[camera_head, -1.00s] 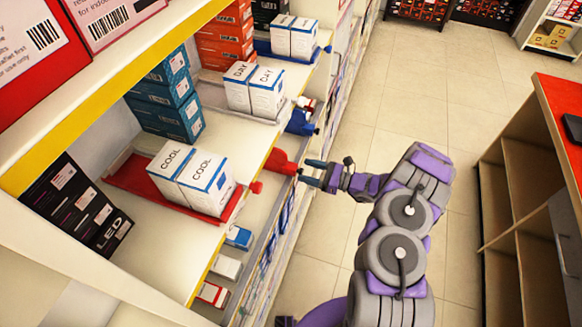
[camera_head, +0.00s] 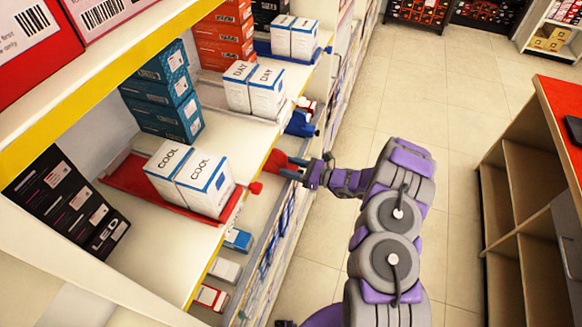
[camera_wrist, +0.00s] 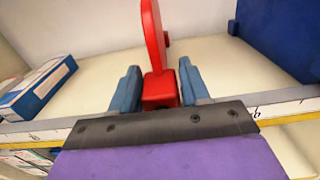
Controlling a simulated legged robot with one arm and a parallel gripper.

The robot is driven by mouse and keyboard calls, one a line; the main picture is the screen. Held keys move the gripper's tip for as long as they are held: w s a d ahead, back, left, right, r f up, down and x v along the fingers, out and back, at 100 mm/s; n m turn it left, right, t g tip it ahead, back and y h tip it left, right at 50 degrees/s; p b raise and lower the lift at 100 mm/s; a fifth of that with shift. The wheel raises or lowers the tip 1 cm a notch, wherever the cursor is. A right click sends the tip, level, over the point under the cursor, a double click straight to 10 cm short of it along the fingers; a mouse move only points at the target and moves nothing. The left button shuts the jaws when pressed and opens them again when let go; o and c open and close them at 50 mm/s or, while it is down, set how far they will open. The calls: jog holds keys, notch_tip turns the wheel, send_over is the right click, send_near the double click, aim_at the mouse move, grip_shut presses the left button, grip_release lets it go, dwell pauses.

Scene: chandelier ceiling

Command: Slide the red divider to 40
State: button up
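A blue divider (camera_head: 300,124) stands farther along the shelf, near the DAY boxes (camera_head: 252,88). The COOL boxes (camera_head: 190,180) sit in a red tray (camera_head: 135,178) nearer me. A wooden counter (camera_head: 530,190) stands right. The aisle floor between is clear.

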aim_at(281, 198)
grip_shut()
jog(key=s+a, duration=0.1)
jog(key=s, duration=0.2)
jog(key=s+a, duration=0.1)
jog(key=s, duration=0.2)
jog(key=s+a, duration=0.1)
jog(key=s, duration=0.2)
jog(key=shift+s+a+f, duration=0.15)
jog(key=shift+s+a, duration=0.05)
jog(key=shift+a, duration=0.2)
jog(key=shift+o, duration=1.9)
grip_release()
jog(key=shift+w, duration=0.1)
jog(key=p+v, duration=0.4)
jog(key=v, duration=1.3)
jog(key=shift+d, duration=0.35)
